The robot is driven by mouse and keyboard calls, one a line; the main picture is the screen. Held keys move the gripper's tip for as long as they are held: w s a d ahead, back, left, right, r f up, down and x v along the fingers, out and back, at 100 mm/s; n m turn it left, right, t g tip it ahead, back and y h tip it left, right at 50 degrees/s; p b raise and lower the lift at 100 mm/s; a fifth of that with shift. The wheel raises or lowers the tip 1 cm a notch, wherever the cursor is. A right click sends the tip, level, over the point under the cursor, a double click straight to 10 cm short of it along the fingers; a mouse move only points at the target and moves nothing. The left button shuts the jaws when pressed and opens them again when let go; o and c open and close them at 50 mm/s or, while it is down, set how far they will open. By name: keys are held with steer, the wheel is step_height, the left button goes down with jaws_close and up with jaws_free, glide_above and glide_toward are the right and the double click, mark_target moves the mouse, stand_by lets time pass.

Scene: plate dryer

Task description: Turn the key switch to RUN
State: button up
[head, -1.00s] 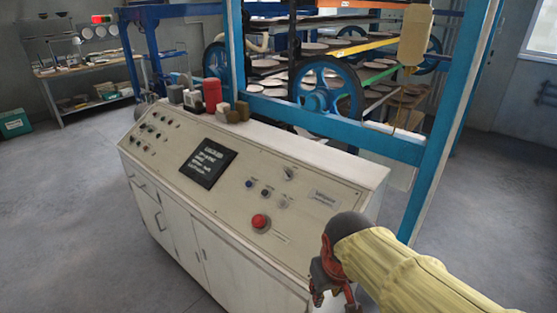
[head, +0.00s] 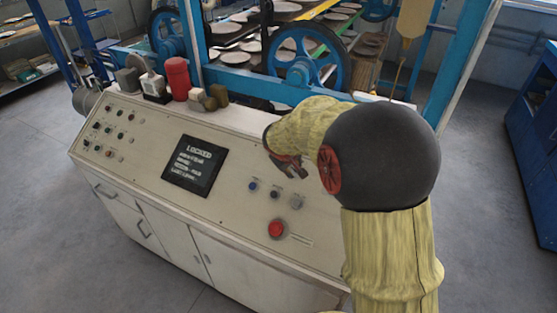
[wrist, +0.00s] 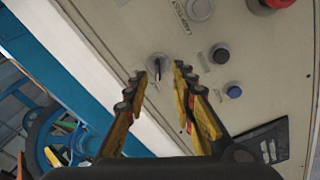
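The key switch (wrist: 159,66) is a small round grey disc with a dark upright piece on the control panel, in the wrist view. My gripper (wrist: 160,72) is open, with its two yellow-and-black fingertips on either side of the switch. I cannot tell whether the fingers touch it or how far above the panel they are. In the head view my gripper (head: 287,167) is over the right part of the panel and, with my arm, hides the switch. The panel screen (head: 195,166) shows "LOCKED" on its top line.
Near the switch are a blue button (head: 252,186), a black button (head: 274,194), a grey button (head: 297,201) and a large red button (head: 277,229). A red cylinder (head: 177,78) and small blocks stand on the console's back ledge. A blue frame (head: 461,60) rises behind.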

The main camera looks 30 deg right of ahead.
mark_target(294, 168)
steer(key=shift+t, duration=0.3)
steer(key=x, duration=0.5)
steer(key=w+b+x, duration=0.1)
steer(key=x, duration=0.1)
steer(key=shift+w+d+r, duration=0.1)
steer(key=shift+w+d, duration=0.1)
steer(key=shift+w, duration=0.05)
steer(key=shift+c, duration=0.5)
jaws_close()
